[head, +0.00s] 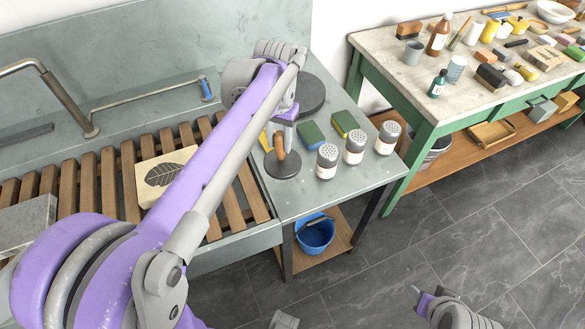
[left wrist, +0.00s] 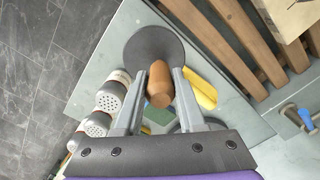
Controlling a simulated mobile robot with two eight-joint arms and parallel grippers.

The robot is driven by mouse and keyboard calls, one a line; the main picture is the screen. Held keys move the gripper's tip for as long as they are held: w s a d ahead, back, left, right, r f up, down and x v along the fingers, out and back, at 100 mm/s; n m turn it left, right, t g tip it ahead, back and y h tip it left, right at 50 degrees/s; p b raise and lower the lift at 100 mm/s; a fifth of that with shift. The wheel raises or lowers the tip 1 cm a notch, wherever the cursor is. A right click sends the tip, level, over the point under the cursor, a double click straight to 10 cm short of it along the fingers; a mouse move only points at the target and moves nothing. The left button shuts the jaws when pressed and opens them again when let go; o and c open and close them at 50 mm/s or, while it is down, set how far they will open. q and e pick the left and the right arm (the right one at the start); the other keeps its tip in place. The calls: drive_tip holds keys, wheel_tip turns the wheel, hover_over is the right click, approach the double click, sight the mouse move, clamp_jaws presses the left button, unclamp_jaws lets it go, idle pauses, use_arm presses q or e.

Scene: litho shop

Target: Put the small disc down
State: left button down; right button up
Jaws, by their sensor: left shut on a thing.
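The small disc (head: 285,168) is a dark, flat round plate with an upright brown wooden handle. It is at the left part of the grey side table (head: 312,201). My left gripper (head: 283,130) comes down from above and is shut on the handle; the left wrist view shows the handle (left wrist: 160,84) between the two grey fingers, with the disc's plate (left wrist: 153,48) beyond. The plate looks level and close to the tabletop; I cannot tell whether it touches. Part of my right arm shows at the bottom right, its jaws unclear.
A larger dark disc (head: 311,93) stands behind. Several shakers (head: 355,148) and sponges (head: 311,134) sit close to the right. A slatted wooden bed (head: 100,170) with a leaf-print block (head: 158,174) lies left. A blue bucket (head: 315,235) is below. A cluttered green bench (head: 425,95) stands right.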

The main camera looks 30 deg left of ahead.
sight(280, 155)
use_arm(q)
drive_tip(key=shift+w+f, duration=0.15)
drive_tip(key=shift+f, duration=0.15)
drive_tip(key=f, duration=0.4)
drive_tip(key=shift+s+f, duration=0.25)
drive_tip(key=shift+f, duration=0.15)
drive_tip(key=shift+w+f+b, duration=0.1)
drive_tip(key=shift+f+b, duration=0.25)
drive_tip(key=shift+f, duration=1.85)
drive_tip(key=shift+f, duration=0.1)
drive_tip(key=c, duration=0.5)
unclamp_jaws()
